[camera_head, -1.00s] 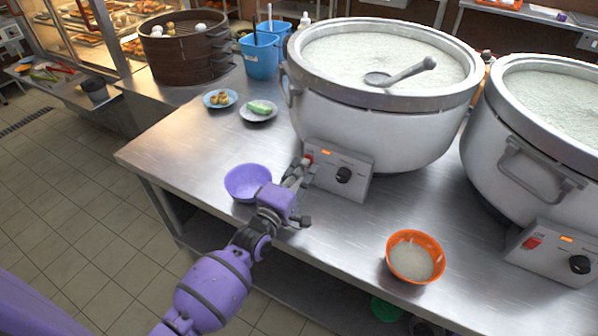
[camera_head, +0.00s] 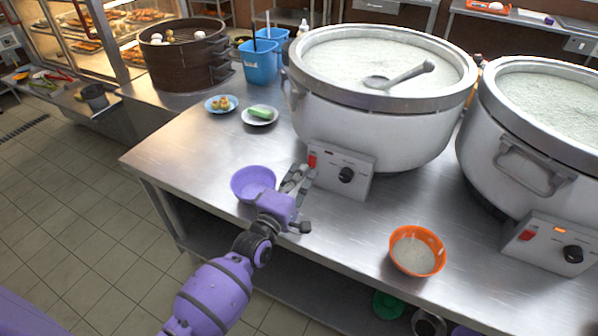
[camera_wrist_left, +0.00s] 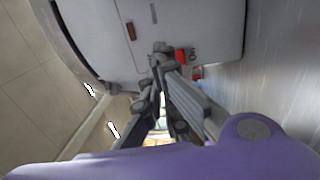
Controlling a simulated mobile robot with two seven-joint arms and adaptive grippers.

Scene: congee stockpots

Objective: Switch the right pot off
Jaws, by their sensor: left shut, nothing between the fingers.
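The right pot (camera_head: 503,166) is a large grey stockpot full of congee. Its front control box (camera_head: 549,246) has a red switch (camera_head: 525,236), a lit orange lamp and a black knob (camera_head: 573,254). The left pot (camera_head: 372,125) has a similar box with a red switch (camera_head: 312,161), a dark lamp (camera_head: 330,154) and a black knob (camera_head: 346,174). My left gripper (camera_head: 303,172) is shut and empty just in front of the left pot's switch. In the left wrist view its fingertips (camera_wrist_left: 160,50) are close beside that red switch (camera_wrist_left: 181,55); contact is unclear.
A purple bowl (camera_head: 253,182) sits left of my left gripper. An orange bowl (camera_head: 417,250) of congee stands near the front edge, between the gripper and the right pot's box. Small plates, blue containers (camera_head: 260,60) and a steamer (camera_head: 184,57) are further back.

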